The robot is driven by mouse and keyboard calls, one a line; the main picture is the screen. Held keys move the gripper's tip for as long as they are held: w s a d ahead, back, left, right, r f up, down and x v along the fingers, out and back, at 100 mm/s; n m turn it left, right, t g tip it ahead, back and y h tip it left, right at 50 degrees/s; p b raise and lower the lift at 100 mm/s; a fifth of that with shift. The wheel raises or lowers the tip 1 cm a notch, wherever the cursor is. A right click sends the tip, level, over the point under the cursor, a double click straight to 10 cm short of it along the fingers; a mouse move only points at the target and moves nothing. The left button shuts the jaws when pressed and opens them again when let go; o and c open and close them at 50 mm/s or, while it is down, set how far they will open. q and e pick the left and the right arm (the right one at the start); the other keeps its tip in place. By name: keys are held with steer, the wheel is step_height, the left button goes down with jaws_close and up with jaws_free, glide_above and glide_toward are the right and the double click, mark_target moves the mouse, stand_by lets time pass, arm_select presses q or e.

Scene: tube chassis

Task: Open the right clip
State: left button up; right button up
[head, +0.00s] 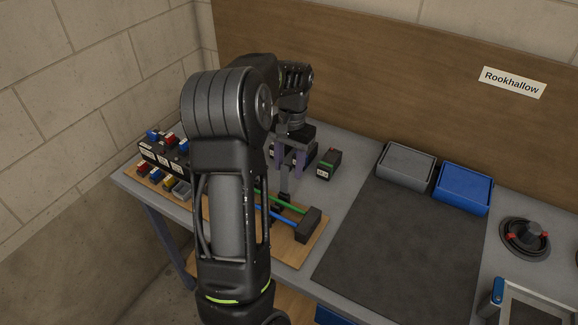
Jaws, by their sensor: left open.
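A wooden board (305,247) on the bench carries a green tube (288,205) and a blue tube (276,215), which run to a dark end block (308,225). A grey upright piece (284,184) stands by the tubes, below my left gripper (289,163). I cannot tell for sure whether it is the right clip. My left gripper points down with its fingers apart, and no held thing shows between them. My left arm hides the board's middle and the tubes' left ends. My right gripper is out of view.
A dark block with a green mark (328,163) stands just right of my left gripper. Connectors with red, blue and yellow parts (160,160) crowd the left. A grey bin (406,167), a blue bin (463,189) and a round dark fixture (525,238) stand right. The dark mat (400,250) is clear.

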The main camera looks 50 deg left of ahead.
arm_select(q)
step_height(320, 180, up, 7)
steer(key=shift+w+b, duration=0.35)
steer(key=shift+b, duration=0.1)
stand_by(0.4)
